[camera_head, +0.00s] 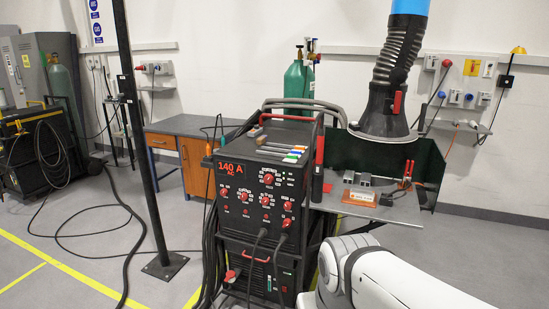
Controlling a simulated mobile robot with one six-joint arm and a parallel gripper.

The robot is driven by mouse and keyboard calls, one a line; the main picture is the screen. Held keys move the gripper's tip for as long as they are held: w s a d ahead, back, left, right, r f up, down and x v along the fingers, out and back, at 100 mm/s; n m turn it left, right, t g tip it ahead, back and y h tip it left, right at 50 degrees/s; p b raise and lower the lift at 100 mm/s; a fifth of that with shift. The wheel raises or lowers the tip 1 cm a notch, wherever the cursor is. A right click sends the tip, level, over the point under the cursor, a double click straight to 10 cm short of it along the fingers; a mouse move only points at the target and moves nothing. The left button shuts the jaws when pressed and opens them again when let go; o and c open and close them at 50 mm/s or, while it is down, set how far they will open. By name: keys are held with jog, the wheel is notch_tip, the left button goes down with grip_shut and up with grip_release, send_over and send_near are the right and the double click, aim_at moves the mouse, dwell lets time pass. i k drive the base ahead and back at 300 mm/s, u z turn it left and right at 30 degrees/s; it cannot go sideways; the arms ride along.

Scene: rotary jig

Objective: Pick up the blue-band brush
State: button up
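Several slim items with coloured ends lie side by side on top of the black welding machine (251,220). A small brown-grey object (256,131) lies farther back on the same top. My white arm comes in at the bottom right, but my gripper is outside the picture.
A grey work table (385,210) with a dark green screen (345,150) stands right of the machine. A black extraction hood (388,105) hangs over it. A dark post (140,130) rises at the left, and cables lie on the floor.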

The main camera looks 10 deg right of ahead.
aim_at(262, 140)
jog(key=k, duration=0.3)
jog(key=u, duration=0.85)
jog(key=i, duration=2)
jog(key=z, duration=0.65)
jog(key=i, duration=1.2)
jog(key=z, duration=0.8)
jog(key=k, duration=0.8)
jog(key=z, duration=0.2)
jog(key=i, duration=0.3)
jog(key=u, duration=0.1)
